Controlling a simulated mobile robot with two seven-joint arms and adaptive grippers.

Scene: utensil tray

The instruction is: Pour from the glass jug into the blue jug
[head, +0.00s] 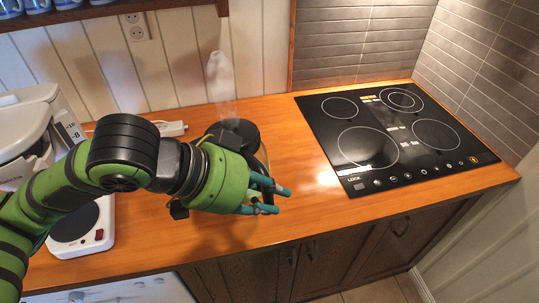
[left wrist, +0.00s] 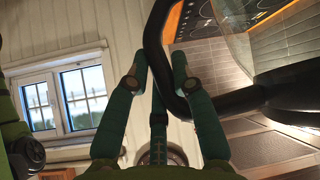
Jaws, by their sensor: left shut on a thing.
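My left gripper (head: 278,199) is shut on the black handle of the glass jug, in front of the counter's middle. The jug's black top (head: 240,130) shows behind my gripper, which hides most of its body. In the left wrist view the handle (left wrist: 150,45) curves between my fingers (left wrist: 157,75), with clear glass (left wrist: 272,52) at the right. The jug's tilt and contents are hard to tell. I cannot make out the blue jug in either view. My right gripper is not in view.
A black cooktop (head: 390,140) is set into the wooden counter at the right. A small white hotplate (head: 88,226) and a white appliance (head: 28,125) stand at the left. Blue-and-white mugs (head: 38,5) sit on a shelf. Whitish vapour (head: 220,75) shows above the jug. Front-right counter (head: 310,222) is clear.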

